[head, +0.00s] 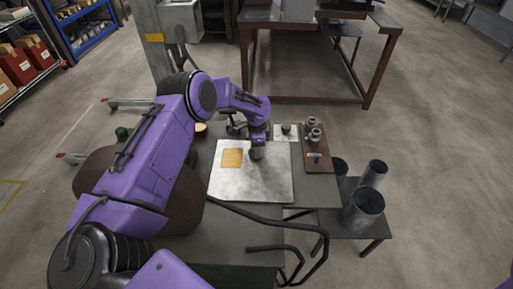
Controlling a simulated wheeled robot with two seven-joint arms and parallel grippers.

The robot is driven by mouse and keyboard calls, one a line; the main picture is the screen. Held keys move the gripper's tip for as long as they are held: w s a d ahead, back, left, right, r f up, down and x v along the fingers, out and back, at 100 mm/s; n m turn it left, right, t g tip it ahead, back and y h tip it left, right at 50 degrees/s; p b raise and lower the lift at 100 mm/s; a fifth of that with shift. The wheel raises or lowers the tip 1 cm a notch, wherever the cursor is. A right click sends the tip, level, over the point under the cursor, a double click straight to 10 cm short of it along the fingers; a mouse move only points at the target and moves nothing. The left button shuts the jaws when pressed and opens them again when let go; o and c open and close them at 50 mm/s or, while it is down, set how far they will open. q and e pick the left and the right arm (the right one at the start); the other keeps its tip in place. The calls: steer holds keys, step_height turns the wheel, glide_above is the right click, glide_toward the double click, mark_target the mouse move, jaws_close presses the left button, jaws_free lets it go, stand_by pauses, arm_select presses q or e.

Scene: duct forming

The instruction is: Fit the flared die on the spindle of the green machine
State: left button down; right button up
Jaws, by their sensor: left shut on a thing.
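My left gripper (257,152) reaches over a flat pale metal sheet (270,187) on the bench. It is shut on a small grey piece at its tip, largely hidden by the gripper. I cannot tell whether this piece is the flared die. Small metal dies (313,122) stand on a brown board (319,164) right of the sheet. Another small dark piece (286,128) sits on a white plate beside the board. My right gripper is out of view.
A yellow-orange square (232,158) lies on the sheet. Open metal cylinders (363,208) stand on a low dark table at right. Black hoses (285,235) curve in front of the bench. A brown table (310,98) stands behind; the floor at right is clear.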

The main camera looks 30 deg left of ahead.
arm_select(q)
steer(key=shift+f, duration=0.1)
steer(key=shift+c, duration=2.2)
jaws_free()
steer(key=shift+s, duration=0.1)
step_height(320, 180, up, 11)
steer(key=b, duration=0.2)
steer(key=shift+f, duration=0.2)
